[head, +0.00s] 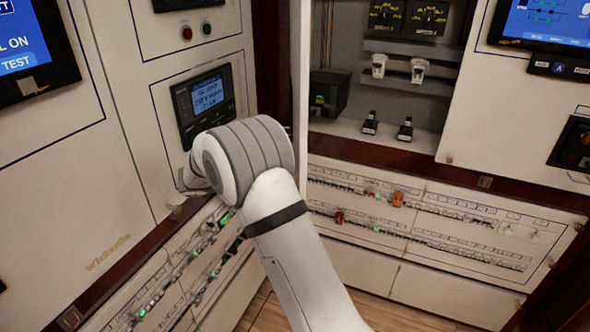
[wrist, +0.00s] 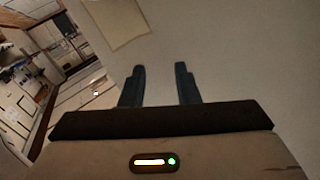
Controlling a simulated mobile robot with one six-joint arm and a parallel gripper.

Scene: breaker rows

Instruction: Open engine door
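No panel is labelled as the engine door, so I cannot tell which one it is. In the wrist view, my gripper (wrist: 160,85) has its two dark fingers apart with nothing between them. They point at a plain pale surface (wrist: 230,50) with a beige rectangle (wrist: 117,22) on it. In the head view, my white arm reaches up and left towards the left wall panel (head: 130,150), and its wrist hides the gripper. A narrow pale upright edge (head: 300,75) stands beside an open recess; I cannot tell whether it is a door.
A small display unit (head: 206,103) is on the left wall, just beyond my wrist. The recess holds shelves, a black box (head: 330,92) and several switches. Breaker rows (head: 440,215) line the lower right wall. Wooden floor (head: 262,312) shows below.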

